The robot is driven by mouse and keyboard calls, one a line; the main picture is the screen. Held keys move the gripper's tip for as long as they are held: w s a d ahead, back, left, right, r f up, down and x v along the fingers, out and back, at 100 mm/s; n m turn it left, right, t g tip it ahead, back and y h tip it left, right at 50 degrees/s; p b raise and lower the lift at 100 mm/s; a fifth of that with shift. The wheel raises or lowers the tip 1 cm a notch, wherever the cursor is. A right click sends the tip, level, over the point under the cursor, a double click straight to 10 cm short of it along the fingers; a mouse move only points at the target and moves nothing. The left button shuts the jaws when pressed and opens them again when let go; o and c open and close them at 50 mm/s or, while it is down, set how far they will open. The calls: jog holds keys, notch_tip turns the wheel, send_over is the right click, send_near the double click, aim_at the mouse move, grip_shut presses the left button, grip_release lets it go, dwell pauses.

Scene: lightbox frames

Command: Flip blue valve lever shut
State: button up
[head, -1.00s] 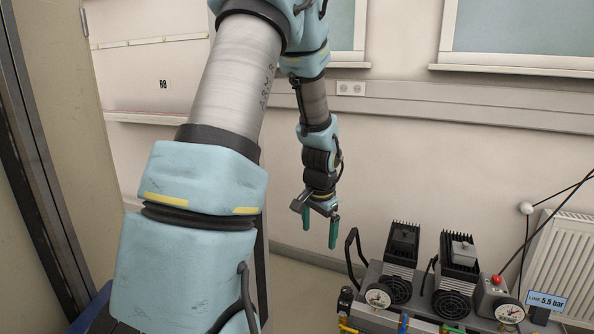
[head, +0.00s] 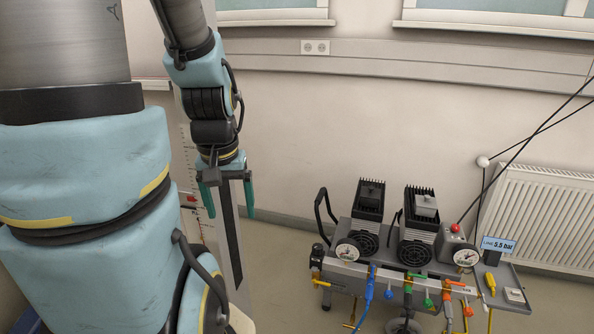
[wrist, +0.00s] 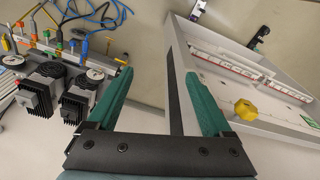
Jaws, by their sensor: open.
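The blue valve lever (head: 370,285) is on the front pipe row of a compressor unit (head: 390,240), below its left gauge. It hangs roughly upright, a little tilted. In the wrist view a small blue part (wrist: 84,48) shows at the pipe row, likely the same lever. My gripper (head: 227,207) hangs to the left of the compressor, pointing down, with its two green fingers apart and nothing between them. It also shows in the wrist view (wrist: 157,80). The lever is well away from the fingers.
A black handle (head: 322,212) rises at the unit's left end. A pale cabinet or frame (wrist: 176,70) lies close by my gripper. A radiator (head: 545,215) stands at right.

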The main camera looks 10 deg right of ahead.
jog(key=shift+c, duration=0.7)
jog(key=shift+w+d+f, duration=0.1)
jog(key=shift+w+f, duration=0.05)
jog(key=shift+f, duration=0.15)
jog(key=shift+c, duration=0.8)
jog(key=w+d+f+t+b, duration=0.1)
jog(key=w+d+f+b, duration=0.1)
jog(key=w+f+b, duration=0.1)
jog(key=w+d+f+n+t+h+b, duration=0.1)
jog(key=w+d+f+b, duration=0.2)
jog(key=f, duration=0.4)
jog(key=w+d+f+n+t+b, duration=0.1)
jog(key=w+d+f+t+b, duration=0.1)
jog(key=w+f+b, duration=0.3)
jog(key=shift+d+f+b, duration=0.2)
jog(key=shift+f+b, duration=0.2)
jog(key=shift+b, duration=0.15)
grip_shut()
jog(key=w+d+f+n+t+h+b, duration=0.2)
jog(key=w+d+f+t+h+b, duration=0.1)
jog(key=d+f+b, duration=0.8)
jog(key=w+d+f+n+t+h+b, duration=0.3)
jog(key=d+f+b, duration=0.4)
jog(key=f, duration=0.6)
jog(key=s+d+f+n+t+h+b, duration=0.1)
jog(key=s+d+f+h+b, duration=0.2)
jog(key=f+b, duration=0.5)
jog(key=shift+d+f+t+h+b, duration=0.2)
jog(key=shift+d+t+h+b, duration=0.4)
jog(key=shift+d, duration=0.65)
